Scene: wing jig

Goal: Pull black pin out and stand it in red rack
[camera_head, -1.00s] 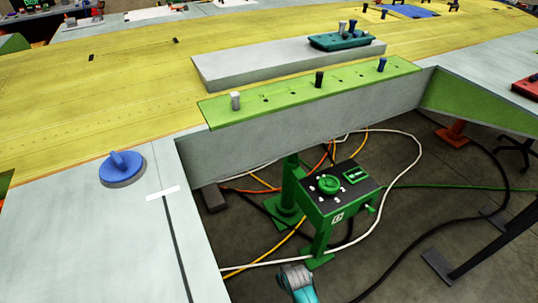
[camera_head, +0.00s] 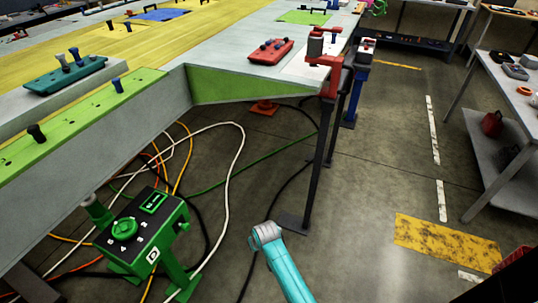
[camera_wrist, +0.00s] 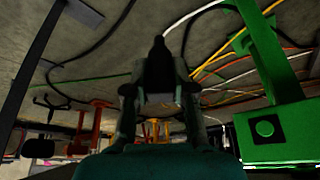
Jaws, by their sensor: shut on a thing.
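My gripper (camera_wrist: 160,105) shows in the wrist view, its dark fingers closed around a dark, pin-like thing (camera_wrist: 160,65) with a narrow tip. Its lower part is hidden between the fingers and it is too dark to identify surely. In the head view a black pin (camera_head: 36,133) stands upright in the green strip (camera_head: 75,119), with a blue pin (camera_head: 117,84) farther along. The red rack (camera_head: 270,53) lies on the grey table surface at the upper middle, with small dark pegs or holes on top.
A green control box (camera_head: 145,232) stands low at left, among loose floor cables. A teal rack (camera_head: 65,76) with pins is at upper left. A red clamp-like fixture (camera_head: 325,75) on a dark post stands right of the red rack. Open floor lies at lower right.

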